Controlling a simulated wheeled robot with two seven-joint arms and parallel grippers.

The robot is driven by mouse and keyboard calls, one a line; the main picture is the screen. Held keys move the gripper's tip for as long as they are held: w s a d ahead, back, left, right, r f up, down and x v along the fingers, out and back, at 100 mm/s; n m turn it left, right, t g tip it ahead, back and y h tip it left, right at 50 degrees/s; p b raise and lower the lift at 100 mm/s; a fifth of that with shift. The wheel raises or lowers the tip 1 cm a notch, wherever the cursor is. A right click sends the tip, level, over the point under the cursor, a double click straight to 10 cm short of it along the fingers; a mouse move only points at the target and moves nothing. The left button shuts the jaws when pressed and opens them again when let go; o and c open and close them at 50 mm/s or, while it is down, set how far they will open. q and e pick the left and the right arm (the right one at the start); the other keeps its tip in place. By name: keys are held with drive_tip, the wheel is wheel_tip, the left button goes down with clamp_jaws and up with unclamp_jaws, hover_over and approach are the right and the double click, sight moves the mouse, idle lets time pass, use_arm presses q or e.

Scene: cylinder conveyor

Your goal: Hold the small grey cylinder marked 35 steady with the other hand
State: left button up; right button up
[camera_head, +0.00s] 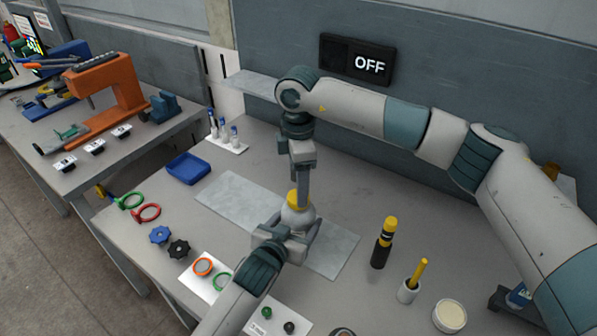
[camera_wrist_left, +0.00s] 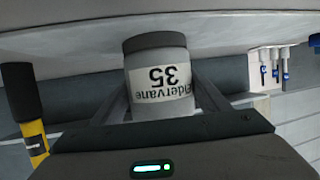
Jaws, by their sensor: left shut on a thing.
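The small grey cylinder marked 35 (camera_wrist_left: 158,80) is in the left wrist view, between my left gripper's fingers. It has a pale body, a dark grey end and a label reading upside down in that view. In the head view the pale cylinder (camera_head: 296,216) has a yellow top (camera_head: 293,197). It is over the flat grey plate; whether it touches the plate is unclear. My left gripper (camera_head: 298,232) is shut around it, coming from the bottom. My right gripper (camera_head: 298,190) points down at the yellow top; its fingers overlap, so its opening and contact are unclear.
A black-and-yellow bottle (camera_head: 384,243), a pot (camera_head: 408,291) and a round tub (camera_head: 450,316) stand to the right. A blue tray (camera_head: 188,168), rings and knobs lie left. Blue-capped tubes (camera_head: 233,137) stand behind. An OFF sign (camera_head: 357,59) hangs on the wall.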

sight(298, 217)
drive_tip(key=shift+f, duration=1.55)
drive_tip(key=shift+c, duration=0.6)
drive_tip(key=c, duration=1)
drive_tip(key=shift+o, duration=0.2)
